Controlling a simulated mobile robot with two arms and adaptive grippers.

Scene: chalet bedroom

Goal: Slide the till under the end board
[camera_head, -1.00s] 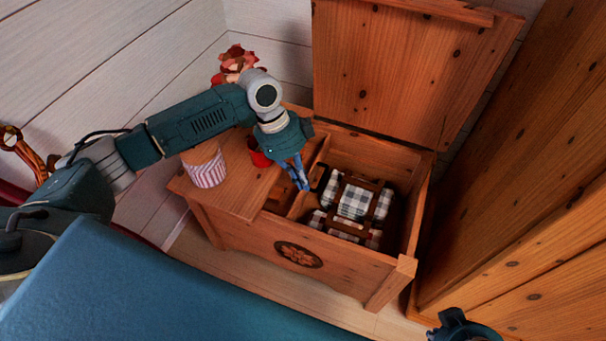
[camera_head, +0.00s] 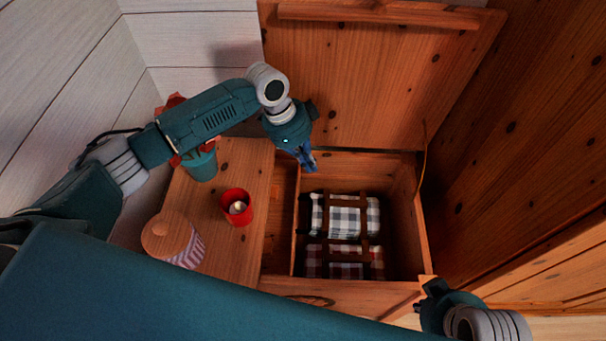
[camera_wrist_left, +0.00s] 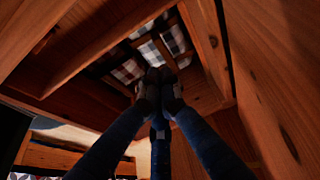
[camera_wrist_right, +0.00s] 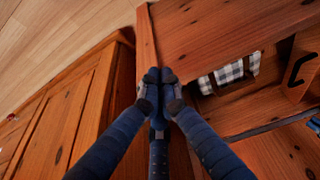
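The open chest's end board (camera_head: 243,172) covers its left end. The till (camera_head: 283,212) shows as a narrow wooden strip along that board's right edge; the rest appears hidden under the board. Its right wall borders the open space with the checked bundles. A dark handle on a wooden wall, apparently the till's, shows in the right wrist view (camera_wrist_right: 300,68). My left gripper (camera_head: 311,168) is above the chest near its back wall, right of the till; its fingertips meet with nothing visible between them (camera_wrist_left: 160,82). My right gripper (camera_wrist_right: 160,82) is shut and empty near the chest's front right corner.
Two strapped checked bundles (camera_head: 345,217) lie in the chest. A red cup (camera_head: 237,207), a striped jar with wooden lid (camera_head: 174,238) and a teal flowerpot (camera_head: 200,164) stand on the end board. The lid (camera_head: 350,75) stands open behind; a wooden cabinet (camera_head: 530,150) is at right.

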